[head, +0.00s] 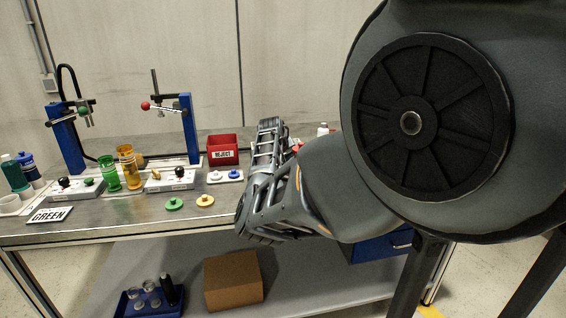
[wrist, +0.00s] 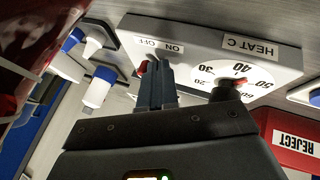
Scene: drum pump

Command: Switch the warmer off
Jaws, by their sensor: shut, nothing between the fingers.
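The warmer (wrist: 200,32) is a light grey box in the wrist view, with ON and OFF labels, a HEAT C label and a numbered dial. Its red switch (wrist: 143,67) shows just left of my fingertips, below the labels; it is partly hidden, so I cannot tell its position. My gripper (wrist: 155,68) is shut and empty, its tips at the switch. I cannot tell whether they touch it. A black knob (wrist: 226,90) sits on the dial to the right of the fingers. In the head view my arm hides the warmer and the fingertips.
White bottles with blue parts (wrist: 97,90) stand left of the warmer, near a red object (wrist: 28,40). Yellow and green containers and blue stands occupy the bench's left (head: 110,232).

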